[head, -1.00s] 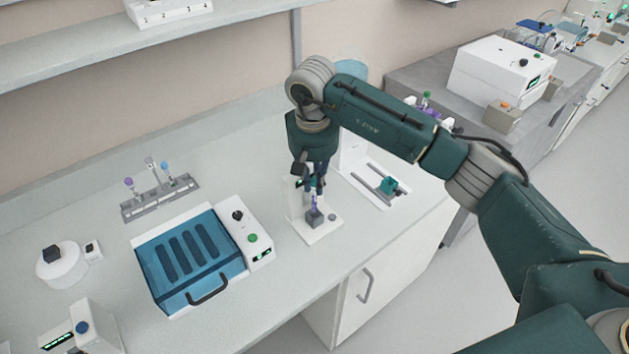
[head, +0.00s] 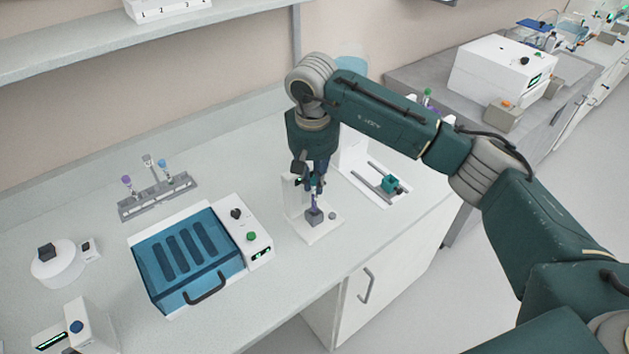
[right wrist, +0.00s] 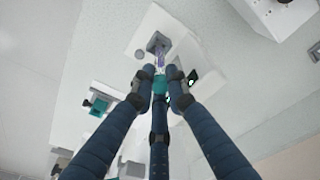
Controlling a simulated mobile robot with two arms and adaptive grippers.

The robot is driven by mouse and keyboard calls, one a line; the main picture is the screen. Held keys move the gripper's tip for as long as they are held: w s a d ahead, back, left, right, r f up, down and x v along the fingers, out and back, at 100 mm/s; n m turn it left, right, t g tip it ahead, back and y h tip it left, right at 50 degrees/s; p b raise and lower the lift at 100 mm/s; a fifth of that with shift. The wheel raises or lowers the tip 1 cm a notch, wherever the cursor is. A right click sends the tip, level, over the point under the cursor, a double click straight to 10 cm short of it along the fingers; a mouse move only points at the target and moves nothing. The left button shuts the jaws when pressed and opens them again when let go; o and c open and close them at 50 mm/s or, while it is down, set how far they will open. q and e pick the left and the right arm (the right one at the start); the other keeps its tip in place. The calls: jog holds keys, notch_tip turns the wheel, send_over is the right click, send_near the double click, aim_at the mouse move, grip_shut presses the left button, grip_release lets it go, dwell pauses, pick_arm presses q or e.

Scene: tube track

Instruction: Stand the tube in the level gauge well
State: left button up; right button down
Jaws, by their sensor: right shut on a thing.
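In the right wrist view the tube (right wrist: 160,60) runs from between the fingertips toward a grey block. This block, the level gauge well (head: 314,217), stands on a white base (head: 322,233); it also shows in the right wrist view (right wrist: 158,41). The tube looks roughly upright over the block. I cannot tell whether its lower end is inside the well. The fingers hide its upper part. My left gripper is out of view.
A rack (head: 158,197) with several tubes stands at the left back. A blue-lidded machine (head: 190,258) lies left of the gauge. A white device with a teal slider (head: 390,184) stands at right. The bench's front edge is close to the gauge base.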

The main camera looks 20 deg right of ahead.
jog(key=shift+f, duration=0.1)
dwell(0.3)
jog(key=shift+f+b, duration=0.55)
jog(key=shift+b, duration=0.1)
jog(key=shift+f, duration=0.15)
jog(key=shift+f+b, duration=0.45)
jog(key=shift+b, duration=0.2)
jog(key=c, duration=1.6)
grip_release()
jog(key=shift+c, duration=0.2)
jog(key=shift+r, duration=0.1)
